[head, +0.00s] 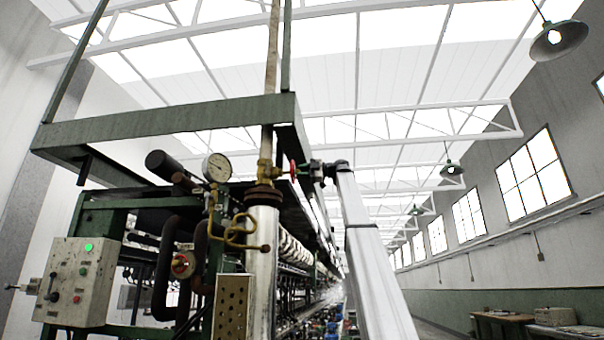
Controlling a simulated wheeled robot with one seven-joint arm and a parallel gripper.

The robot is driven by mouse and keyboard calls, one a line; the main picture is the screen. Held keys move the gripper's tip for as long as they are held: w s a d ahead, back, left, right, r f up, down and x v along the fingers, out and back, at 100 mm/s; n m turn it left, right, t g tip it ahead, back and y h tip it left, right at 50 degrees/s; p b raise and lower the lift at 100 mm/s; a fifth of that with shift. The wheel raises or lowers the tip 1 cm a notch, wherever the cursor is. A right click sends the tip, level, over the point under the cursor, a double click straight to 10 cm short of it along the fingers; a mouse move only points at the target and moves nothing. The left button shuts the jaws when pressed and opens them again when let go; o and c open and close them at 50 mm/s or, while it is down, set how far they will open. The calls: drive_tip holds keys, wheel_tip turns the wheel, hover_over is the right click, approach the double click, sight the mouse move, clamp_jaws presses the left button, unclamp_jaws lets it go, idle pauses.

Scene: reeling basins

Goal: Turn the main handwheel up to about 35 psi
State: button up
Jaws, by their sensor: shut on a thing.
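A red handwheel (292,171) is on a brass valve on the upright pipe, seen nearly edge-on right of the pipe. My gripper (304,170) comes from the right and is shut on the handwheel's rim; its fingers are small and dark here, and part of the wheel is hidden. A round white pressure gauge (217,167) stands left of the pipe and faces me. Its needle and numbers are too small to read surely.
A green steel frame (160,127) overhangs the pipe. Left are a control box (76,282) with a green lamp and curved brown pipes (166,265). A brass coil tube (237,231) sits below the gauge. The reeling machine runs back behind; an aisle is right.

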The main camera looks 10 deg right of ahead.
drive_tip(key=o, duration=0.8)
drive_tip(key=d+m, duration=0.1)
drive_tip(key=m, duration=0.4)
drive_tip(key=d+m, duration=0.1)
drive_tip(key=m, duration=0.4)
drive_tip(key=s+m, duration=0.1)
drive_tip(key=m, duration=0.5)
drive_tip(key=shift+d, duration=0.4)
drive_tip(key=x, duration=0.3)
